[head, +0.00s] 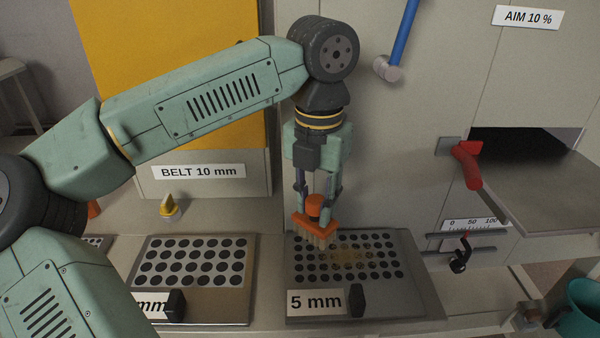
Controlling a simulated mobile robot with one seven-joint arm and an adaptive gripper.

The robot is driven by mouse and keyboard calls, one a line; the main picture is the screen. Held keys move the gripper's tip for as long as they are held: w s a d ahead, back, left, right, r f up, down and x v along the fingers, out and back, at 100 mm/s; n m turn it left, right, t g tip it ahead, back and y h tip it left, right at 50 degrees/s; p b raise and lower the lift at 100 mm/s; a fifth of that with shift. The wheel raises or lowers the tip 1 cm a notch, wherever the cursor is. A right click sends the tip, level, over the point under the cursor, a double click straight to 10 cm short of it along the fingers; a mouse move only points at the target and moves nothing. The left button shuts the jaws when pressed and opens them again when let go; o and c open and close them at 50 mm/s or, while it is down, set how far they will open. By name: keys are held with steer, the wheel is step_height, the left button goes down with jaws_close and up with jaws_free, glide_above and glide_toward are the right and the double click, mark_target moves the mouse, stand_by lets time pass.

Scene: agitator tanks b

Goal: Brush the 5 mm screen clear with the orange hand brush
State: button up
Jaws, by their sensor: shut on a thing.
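The 5 mm screen (400,288) is a grey plate with rows of dark holes, lying on the bench at the centre right, with a "5 mm" label at its front. A yellowish-brown patch (349,259) covers some holes near its middle. My gripper (313,200) points down over the screen's back left part and is shut on the orange hand brush (316,226). The brush's bristles point down at the holes near the back left edge. I cannot tell whether the bristles touch the plate.
Another perforated screen (247,300) lies to the left, its label partly hidden by my arm. A black knob (356,300) stands at the 5 mm screen's front edge. A red handle (467,164) and a metal chute (535,190) are at the right. A teal bucket (582,325) stands lower right.

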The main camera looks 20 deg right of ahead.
mark_target(313, 225)
steer(key=shift+w+f, duration=0.1)
steer(key=shift+w, duration=0.35)
steer(key=shift+s+f+b, duration=0.15)
steer(key=shift+f+b, duration=0.5)
steer(key=shift+f, duration=0.05)
steer(key=shift+f+b, duration=1.45)
steer(key=shift+f, duration=0.75)
steer(key=shift+f+b, duration=0.85)
steer(key=shift+f, duration=0.15)
